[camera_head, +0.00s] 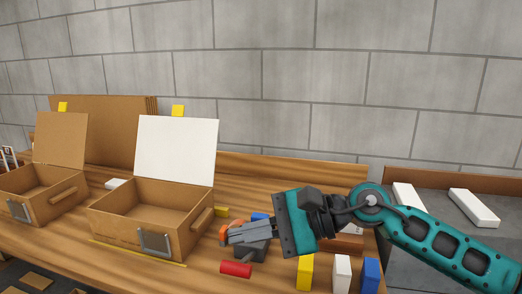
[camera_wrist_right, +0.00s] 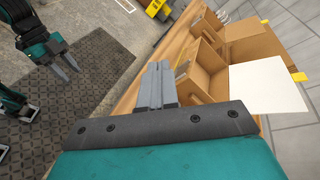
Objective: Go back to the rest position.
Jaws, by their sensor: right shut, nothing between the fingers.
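My right gripper (camera_head: 232,234) reaches in from the right in the head view, above the workbench (camera_head: 45,240) and just right of the larger cardboard box. Its grey fingers are closed together with nothing between them. They also show closed in the right wrist view (camera_wrist_right: 157,82), near the boxes. My left gripper (camera_wrist_right: 68,68) shows only in the right wrist view, at the upper left over a dark floor mat.
Two open boxes stand on the bench: a larger one with a white lid (camera_head: 175,150) and a smaller one (camera_head: 60,140) at left. Below my right gripper lie a red cylinder (camera_head: 236,269) and yellow (camera_head: 305,272), white (camera_head: 341,273) and blue (camera_head: 370,275) blocks.

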